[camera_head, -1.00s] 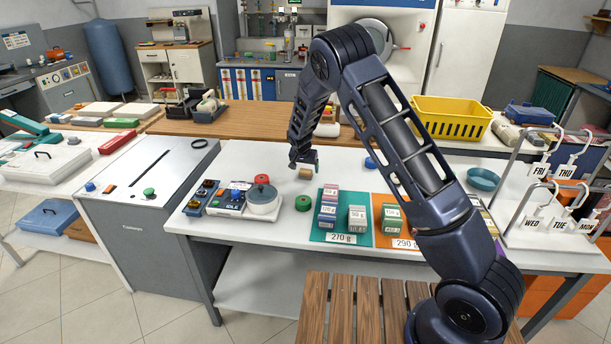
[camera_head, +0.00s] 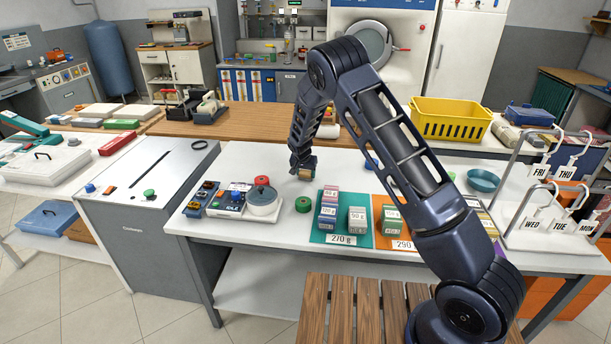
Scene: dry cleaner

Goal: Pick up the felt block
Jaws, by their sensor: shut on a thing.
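The felt block is a small tan block (camera_head: 305,174) near the back of the white table (camera_head: 262,238), behind the green round piece (camera_head: 303,204). My gripper (camera_head: 303,171) points down over it, with its fingers around the block. It is shut on the block. The fingers hide part of the block. I cannot tell whether the block touches the table top.
A scale-like device with a round pan (camera_head: 263,201) and a red round piece (camera_head: 262,180) stand to the left. A yellow crate (camera_head: 451,119) stands behind.

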